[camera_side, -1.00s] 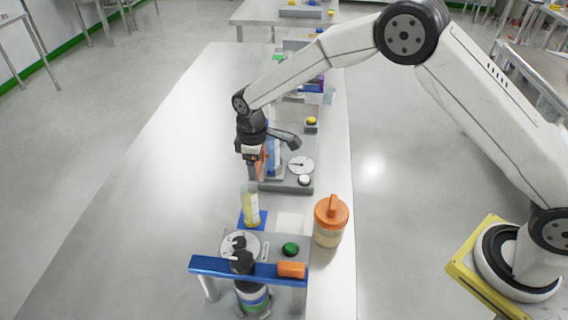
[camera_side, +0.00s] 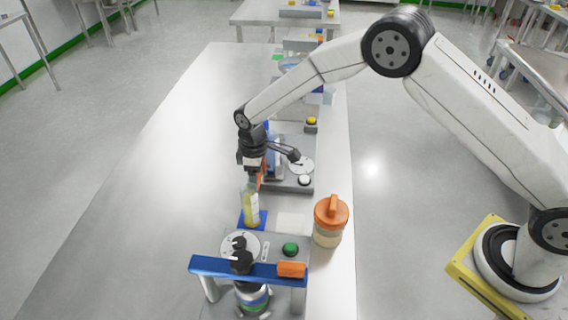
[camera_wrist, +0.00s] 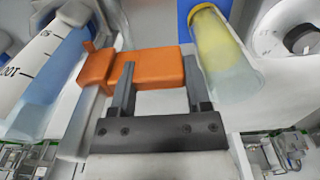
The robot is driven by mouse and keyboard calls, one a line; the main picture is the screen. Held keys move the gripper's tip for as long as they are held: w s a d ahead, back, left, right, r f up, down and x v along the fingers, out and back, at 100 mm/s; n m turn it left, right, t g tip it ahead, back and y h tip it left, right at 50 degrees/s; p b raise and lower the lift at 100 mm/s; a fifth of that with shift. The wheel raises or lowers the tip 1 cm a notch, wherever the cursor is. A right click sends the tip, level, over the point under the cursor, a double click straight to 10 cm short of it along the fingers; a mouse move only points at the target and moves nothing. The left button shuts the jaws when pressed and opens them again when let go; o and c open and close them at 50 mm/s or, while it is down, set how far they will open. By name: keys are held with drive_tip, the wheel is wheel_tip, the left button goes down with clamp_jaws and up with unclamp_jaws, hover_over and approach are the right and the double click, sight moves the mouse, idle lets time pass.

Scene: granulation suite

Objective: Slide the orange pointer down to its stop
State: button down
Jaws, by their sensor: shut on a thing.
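The orange pointer (camera_wrist: 150,66) is a block in the middle of the wrist view, with a narrow tip at its left beside a scaled cylinder (camera_wrist: 48,62) holding blue liquid. My gripper (camera_wrist: 160,85) is shut on the pointer, one finger on each side of its block. In the side view my gripper (camera_side: 255,172) points down near the blue-and-white column (camera_side: 272,150). Only a sliver of orange shows there, and the arm hides most of the pointer. The stop cannot be made out in either view.
A bottle of yellow liquid (camera_side: 251,206) stands on a blue pad just in front of my gripper. An orange-lidded jar (camera_side: 328,220) stands at the right. A blue bar (camera_side: 232,267) on posts spans the front station. The table's left side is bare.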

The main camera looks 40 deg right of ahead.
drive_tip(key=shift+c, duration=1.6)
unclamp_jaws()
drive_tip(key=shift+r, duration=0.1)
drive_tip(key=shift+r, duration=0.65)
wheel_tip(320, 180, up, 10)
drive_tip(key=s+d+m+t, duration=0.1)
drive_tip(key=s+d+m, duration=0.3)
drive_tip(key=s+d, duration=0.3)
drive_tip(key=s+d+m+t, duration=0.1)
drive_tip(key=s+d+m, duration=0.3)
drive_tip(key=s+d, duration=0.4)
drive_tip(key=shift+s+d+r+m+t, duration=0.3)
drive_tip(key=shift+s+r, duration=0.1)
drive_tip(key=shift+s, duration=3.45)
drive_tip(key=shift+a, duration=0.1)
